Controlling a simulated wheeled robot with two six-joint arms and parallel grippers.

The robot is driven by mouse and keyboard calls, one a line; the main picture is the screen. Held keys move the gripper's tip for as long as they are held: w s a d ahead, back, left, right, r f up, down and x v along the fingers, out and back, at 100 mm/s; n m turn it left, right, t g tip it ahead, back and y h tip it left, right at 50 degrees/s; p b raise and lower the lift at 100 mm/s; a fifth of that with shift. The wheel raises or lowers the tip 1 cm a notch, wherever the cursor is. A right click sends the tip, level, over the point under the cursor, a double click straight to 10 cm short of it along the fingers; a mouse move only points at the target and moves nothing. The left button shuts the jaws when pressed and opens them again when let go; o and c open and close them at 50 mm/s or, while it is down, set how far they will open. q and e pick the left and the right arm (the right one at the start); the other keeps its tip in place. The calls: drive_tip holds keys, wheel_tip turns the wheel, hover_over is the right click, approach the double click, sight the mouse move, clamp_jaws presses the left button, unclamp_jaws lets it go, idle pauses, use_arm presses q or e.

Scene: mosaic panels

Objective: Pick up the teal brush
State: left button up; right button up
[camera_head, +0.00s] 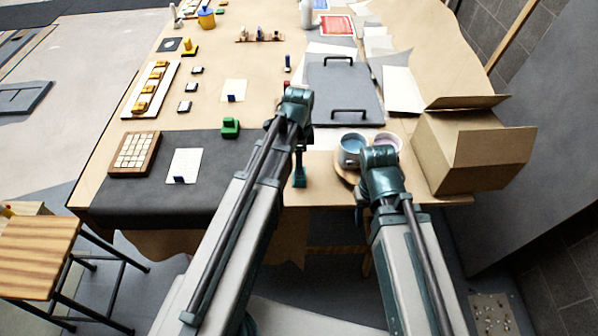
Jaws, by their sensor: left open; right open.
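I cannot pick out a teal brush with certainty. Two round pots stand near the table's front edge, one with blue contents (351,150) and one with pale pinkish contents (388,141); my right arm partly covers them. My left gripper (299,179) hangs down at the table's front edge, left of the pots, open, with nothing visible in it. My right gripper (362,205) is mostly hidden by its own wrist, just in front of the pots; it is open. A small green block-like object (230,127) sits on the dark mat's back edge.
The dark mat (215,195) holds a wooden tile tray (134,154) and a white card (184,166). A grey board with black handles (343,88) lies behind the pots. An open cardboard box (465,150) stands at right. A wooden stool (40,255) stands at left.

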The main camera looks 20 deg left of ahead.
use_arm(q)
drive_tip(key=shift+f+b, duration=0.3)
drive_tip(key=shift+f, duration=0.45)
drive_tip(key=shift+r, duration=0.1)
use_arm(e)
drive_tip(key=shift+f, duration=0.7)
use_arm(q)
clamp_jaws()
drive_tip(key=shift+r, duration=0.1)
use_arm(e)
drive_tip(key=shift+r, duration=0.1)
use_arm(q)
wheel_tip(320, 180, up, 10)
drive_tip(key=p, duration=1)
use_arm(e)
wheel_tip(320, 180, up, 10)
